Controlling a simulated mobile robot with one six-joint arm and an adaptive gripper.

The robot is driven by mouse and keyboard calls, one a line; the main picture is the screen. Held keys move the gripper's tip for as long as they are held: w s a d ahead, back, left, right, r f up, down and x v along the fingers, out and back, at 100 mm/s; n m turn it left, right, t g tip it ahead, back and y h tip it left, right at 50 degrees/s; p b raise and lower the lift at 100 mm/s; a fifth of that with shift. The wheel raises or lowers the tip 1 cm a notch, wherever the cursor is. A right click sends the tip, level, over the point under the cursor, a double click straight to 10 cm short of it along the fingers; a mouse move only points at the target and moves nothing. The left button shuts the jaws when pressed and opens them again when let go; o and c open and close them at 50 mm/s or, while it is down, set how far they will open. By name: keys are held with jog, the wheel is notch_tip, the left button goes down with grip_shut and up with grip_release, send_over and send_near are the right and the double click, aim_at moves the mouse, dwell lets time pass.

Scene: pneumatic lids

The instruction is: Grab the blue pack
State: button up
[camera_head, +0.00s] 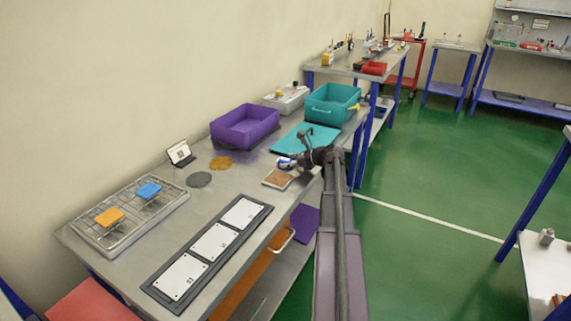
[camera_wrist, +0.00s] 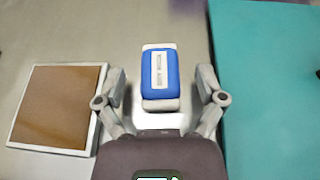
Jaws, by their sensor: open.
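The blue pack (camera_wrist: 159,76) is a blue block with a pale label and white ends. In the wrist view it lies on the grey table, centred ahead of my gripper (camera_wrist: 162,82). The two fingers are spread wide, one on each side of it, with a gap to each; I cannot tell how far above the table they are. In the head view the pack (camera_head: 286,163) shows small and partly hidden beside my gripper (camera_head: 301,158).
A brown-topped white tile (camera_wrist: 57,106) lies left of the pack, and a teal mat (camera_wrist: 265,90) lies right. In the head view, a purple bin (camera_head: 244,127) and a teal bin (camera_head: 331,104) stand farther back. A wire rack (camera_head: 160,208) holds orange and blue items.

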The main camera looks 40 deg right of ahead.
aim_at(287, 160)
dwell(0.3)
jog(key=c, duration=1)
jog(key=shift+r, duration=0.2)
jog(key=shift+c, duration=0.2)
notch_tip(287, 160, up, 4)
jog(key=p, duration=0.3)
jog(key=shift+f+p, duration=0.25)
jog(key=shift+p, duration=0.15)
jog(key=s+d, duration=0.3)
jog(key=s, duration=0.4)
jog(key=s+d+r+p, duration=0.1)
jog(key=s+d, duration=0.2)
jog(key=s, duration=0.4)
jog(key=shift+s+d, duration=0.35)
jog(key=shift+r, duration=0.1)
